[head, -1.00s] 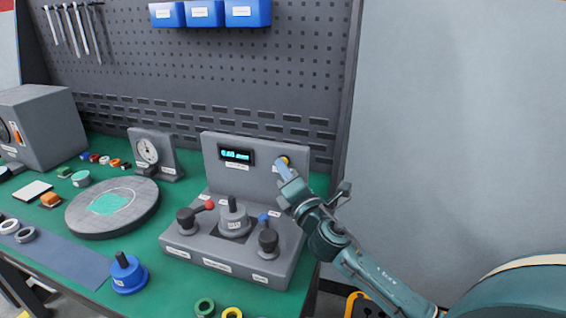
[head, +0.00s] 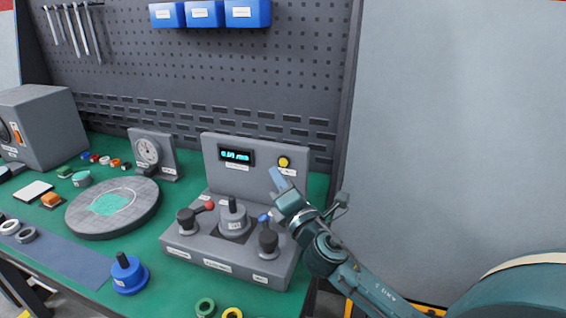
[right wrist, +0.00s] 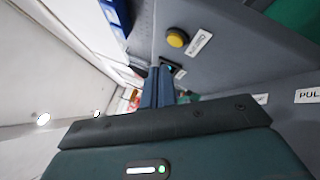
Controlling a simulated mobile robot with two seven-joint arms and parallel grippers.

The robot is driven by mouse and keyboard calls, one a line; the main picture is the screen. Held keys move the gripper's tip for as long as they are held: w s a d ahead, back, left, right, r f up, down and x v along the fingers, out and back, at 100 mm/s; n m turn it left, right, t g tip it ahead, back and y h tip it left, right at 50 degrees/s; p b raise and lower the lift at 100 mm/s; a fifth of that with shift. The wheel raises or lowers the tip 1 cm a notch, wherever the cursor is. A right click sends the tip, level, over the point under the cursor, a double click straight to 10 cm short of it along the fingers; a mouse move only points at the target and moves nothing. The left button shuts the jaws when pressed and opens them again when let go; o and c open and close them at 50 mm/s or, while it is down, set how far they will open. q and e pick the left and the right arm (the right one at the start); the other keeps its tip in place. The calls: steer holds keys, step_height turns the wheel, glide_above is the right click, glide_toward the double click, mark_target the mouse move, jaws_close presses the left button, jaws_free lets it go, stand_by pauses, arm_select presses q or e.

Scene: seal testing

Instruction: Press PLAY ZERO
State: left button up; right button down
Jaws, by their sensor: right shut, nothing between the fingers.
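The yellow button (head: 284,162) sits on the upright grey panel of the test fixture (head: 262,182), right of a small lit display (head: 237,156). It also shows in the right wrist view (right wrist: 178,38), with a white label beside it that I cannot read for certain. My right gripper (head: 277,179) is shut and empty, just below and in front of the button, apart from it. Its closed fingers (right wrist: 158,88) show in the right wrist view. My left gripper is in neither view.
The fixture's base carries a red-tipped lever (head: 208,206), a grey central post (head: 233,215) and a blue-tipped lever (head: 266,237) close to my right gripper. A dial gauge (head: 147,150) and a round plate (head: 112,207) stand to the left. A blue knobbed part (head: 128,275) is in front.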

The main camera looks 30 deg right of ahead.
steer(key=shift+s+a, duration=1.1)
steer(key=shift+a, duration=0.1)
